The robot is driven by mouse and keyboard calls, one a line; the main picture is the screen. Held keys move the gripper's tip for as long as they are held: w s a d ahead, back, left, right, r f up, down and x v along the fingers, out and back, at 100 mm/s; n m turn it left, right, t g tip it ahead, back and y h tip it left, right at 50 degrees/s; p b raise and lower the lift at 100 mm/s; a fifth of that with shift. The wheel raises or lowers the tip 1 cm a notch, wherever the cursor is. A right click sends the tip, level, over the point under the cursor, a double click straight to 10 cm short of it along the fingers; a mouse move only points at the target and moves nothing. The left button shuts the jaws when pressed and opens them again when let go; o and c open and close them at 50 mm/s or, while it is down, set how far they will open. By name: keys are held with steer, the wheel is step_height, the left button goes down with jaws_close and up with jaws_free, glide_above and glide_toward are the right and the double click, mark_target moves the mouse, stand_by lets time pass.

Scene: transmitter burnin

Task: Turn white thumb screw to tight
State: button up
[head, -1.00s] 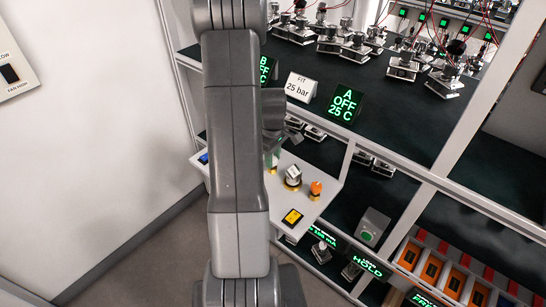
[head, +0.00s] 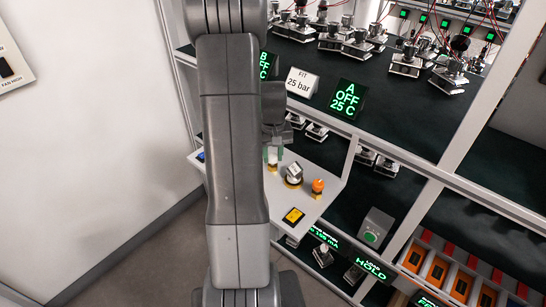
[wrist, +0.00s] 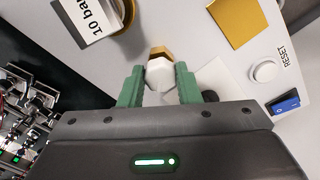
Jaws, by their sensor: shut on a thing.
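The white thumb screw (wrist: 159,73) has a faceted white head with a brass-coloured part (wrist: 160,52) beside it. It sits on the pale panel in the wrist view. My gripper (wrist: 159,86) has its two green fingers on opposite sides of the screw and is shut on it. In the head view my gripper (head: 273,155) points down at the panel, and the white screw (head: 273,160) shows small between the fingers. My arm covers part of the panel there. I see no tight mark in these frames.
The wrist view shows a 10 bar tag (wrist: 90,17), a RESET button (wrist: 264,71) and a blue switch (wrist: 285,103). Shelves stand behind.

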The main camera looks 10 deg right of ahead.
mark_target(272, 156)
steer(key=m+b, duration=0.1)
steer(key=m, duration=0.3)
steer(key=shift+m, duration=0.3)
steer(key=shift+a+m+b, duration=0.1)
steer(key=shift+m+b, duration=0.25)
steer(key=shift+m, duration=1.15)
steer(key=o, duration=1)
step_height(272, 156, up, 14)
steer(key=shift+f, duration=0.1)
